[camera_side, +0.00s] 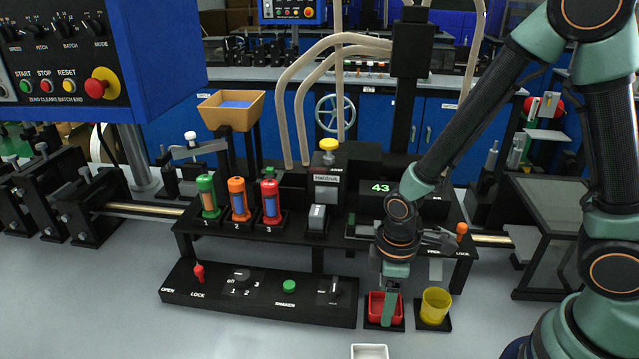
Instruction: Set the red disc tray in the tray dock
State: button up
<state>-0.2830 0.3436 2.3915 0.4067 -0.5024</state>
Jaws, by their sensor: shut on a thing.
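The red disc tray (376,306) is a small square red tray, low at the front of the black machine. It is at a black square pad (370,325); I cannot tell whether it rests on it or hangs just above. My gripper (389,312) points straight down into the tray and is shut on it, with a green-grey finger covering part of its front and inside. No label marks the tray dock in view, so I cannot tell which place it is.
A yellow cup (435,306) stands on a similar pad close to the right. A white tray (369,352) is at the bottom edge. A black control panel (258,297) with a red lever and knobs lies to the left. Grey bench is free at lower left.

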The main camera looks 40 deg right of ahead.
jog(key=shift+f, duration=0.25)
jog(key=o, duration=1.3)
jog(key=shift+r, duration=0.1)
jog(key=shift+w+d+r+m+t, duration=0.1)
jog(key=shift+d+r+m+t, duration=1.1)
jog(key=shift+r, duration=2.75)
jog(key=shift+w+d+r+m+t, duration=0.1)
jog(key=shift+d+r+m+t, duration=0.55)
jog(key=shift+d+r+m, duration=2.15)
jog(key=shift+w+d+r+m+t, duration=0.1)
jog(key=shift+r+m+t, duration=0.65)
jog(key=shift+r, duration=4.35)
jog(key=shift+n, duration=0.25)
